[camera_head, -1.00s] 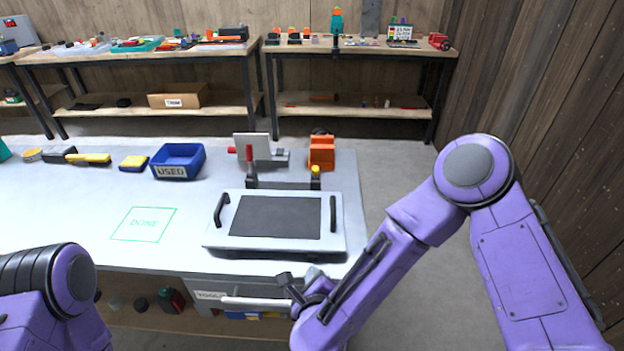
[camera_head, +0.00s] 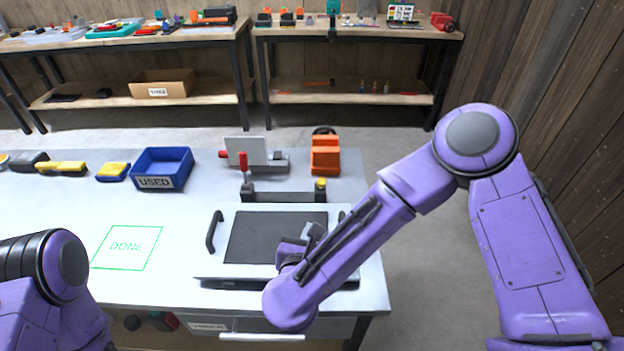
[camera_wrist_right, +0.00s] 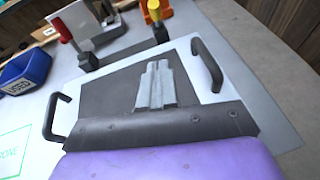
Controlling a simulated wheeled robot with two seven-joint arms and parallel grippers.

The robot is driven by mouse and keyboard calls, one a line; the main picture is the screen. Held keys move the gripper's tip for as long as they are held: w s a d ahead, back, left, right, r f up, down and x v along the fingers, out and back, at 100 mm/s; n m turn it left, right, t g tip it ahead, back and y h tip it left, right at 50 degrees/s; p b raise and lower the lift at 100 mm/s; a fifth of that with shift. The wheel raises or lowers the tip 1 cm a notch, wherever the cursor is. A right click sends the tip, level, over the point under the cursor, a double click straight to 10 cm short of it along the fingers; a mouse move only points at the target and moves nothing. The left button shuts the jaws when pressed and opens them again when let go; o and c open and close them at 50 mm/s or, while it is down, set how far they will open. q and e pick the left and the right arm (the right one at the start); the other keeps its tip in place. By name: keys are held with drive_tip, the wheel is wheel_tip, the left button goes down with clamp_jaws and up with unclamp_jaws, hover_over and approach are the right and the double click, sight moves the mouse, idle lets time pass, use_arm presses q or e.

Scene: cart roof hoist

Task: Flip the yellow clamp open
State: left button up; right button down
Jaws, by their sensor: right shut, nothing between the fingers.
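The yellow clamp (camera_head: 320,184) is a small yellow-tipped piece at the right end of a dark bar behind the dark panel. It also shows in the right wrist view (camera_wrist_right: 160,33), ahead of my fingers. The clamp at the bar's left end has a red handle (camera_head: 243,161) that stands upright; the yellow one looks shorter. My right gripper (camera_head: 312,232) is shut and empty above the panel, in front of the yellow clamp and apart from it. Its closed fingers show in the right wrist view (camera_wrist_right: 157,73). My left gripper is out of view.
The white-framed panel (camera_head: 212,268) has a black handle (camera_head: 213,231) on each side. Behind it stand an orange block (camera_head: 325,155) and a grey upright plate (camera_head: 246,150). A blue USED bin (camera_head: 162,170) is on the left. The green DONE square (camera_head: 127,247) is empty.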

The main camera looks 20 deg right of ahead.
drive_tip(key=p, duration=0.3)
approach(320, 187)
drive_tip(key=f, duration=0.1)
drive_tip(key=w+f, duration=0.1)
drive_tip(key=f, duration=0.1)
drive_tip(key=shift+w+d+f, duration=0.15)
drive_tip(key=shift+d+f, duration=0.1)
drive_tip(key=shift+w+d+r+p, duration=0.3)
drive_tip(key=shift+w+p, duration=0.1)
drive_tip(key=shift+w, duration=0.2)
drive_tip(key=shift+w+d+r+p, duration=0.25)
drive_tip(key=shift+w+d+p, duration=0.1)
drive_tip(key=shift+w, duration=0.25)
drive_tip(key=shift+w+d+r, duration=0.2)
drive_tip(key=shift+w+r, duration=0.05)
drive_tip(key=shift+w, duration=0.15)
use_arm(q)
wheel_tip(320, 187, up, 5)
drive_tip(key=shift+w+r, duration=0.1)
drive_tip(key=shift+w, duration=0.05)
use_arm(e)
drive_tip(key=shift+w+f, duration=0.1)
drive_tip(key=shift+w, duration=0.05)
use_arm(q)
drive_tip(key=shift+p, duration=0.3)
